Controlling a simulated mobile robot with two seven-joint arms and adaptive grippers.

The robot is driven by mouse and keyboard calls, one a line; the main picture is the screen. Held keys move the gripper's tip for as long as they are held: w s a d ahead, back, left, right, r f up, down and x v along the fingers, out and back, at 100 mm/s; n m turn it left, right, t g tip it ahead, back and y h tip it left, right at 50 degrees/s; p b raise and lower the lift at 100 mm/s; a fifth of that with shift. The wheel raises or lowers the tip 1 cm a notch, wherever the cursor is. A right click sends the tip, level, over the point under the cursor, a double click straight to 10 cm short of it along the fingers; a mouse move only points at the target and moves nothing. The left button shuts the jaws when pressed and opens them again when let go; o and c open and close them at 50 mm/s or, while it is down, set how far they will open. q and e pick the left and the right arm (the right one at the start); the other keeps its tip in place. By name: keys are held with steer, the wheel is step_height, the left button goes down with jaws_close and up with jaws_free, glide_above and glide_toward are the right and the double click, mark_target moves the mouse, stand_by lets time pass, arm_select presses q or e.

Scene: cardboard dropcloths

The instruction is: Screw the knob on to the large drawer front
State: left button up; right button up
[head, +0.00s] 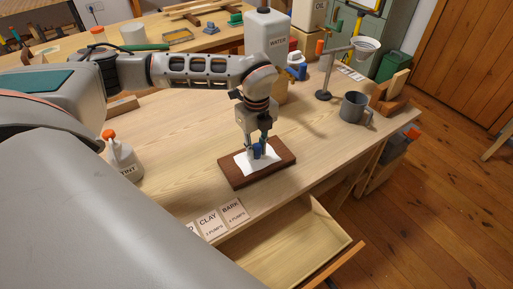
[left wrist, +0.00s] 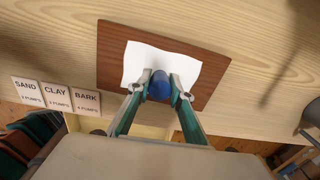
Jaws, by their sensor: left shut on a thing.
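My left gripper (head: 257,146) points down over a dark brown board (head: 232,174) lying on the workbench. It is shut on a small blue rounded piece (head: 257,153), which may be the knob. In the left wrist view the blue piece (left wrist: 160,86) sits between the fingertips, over a white sheet (left wrist: 135,62) on the brown board (left wrist: 112,50). I cannot tell whether the piece touches the sheet, and its underside is hidden. A pale open drawer (head: 290,248) sticks out below the bench's front edge. My right gripper is not in view.
A white WATER jug (head: 266,40) stands behind the arm. A grey mug (head: 355,107) and a stand with a funnel (head: 325,94) are to the right. A TINT bottle (head: 124,158) is at left. Label cards (head: 209,222) lie near the front edge. Bench right of the board is clear.

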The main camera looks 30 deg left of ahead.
arm_select(q)
steer(key=shift+f, duration=0.3)
stand_by(0.5)
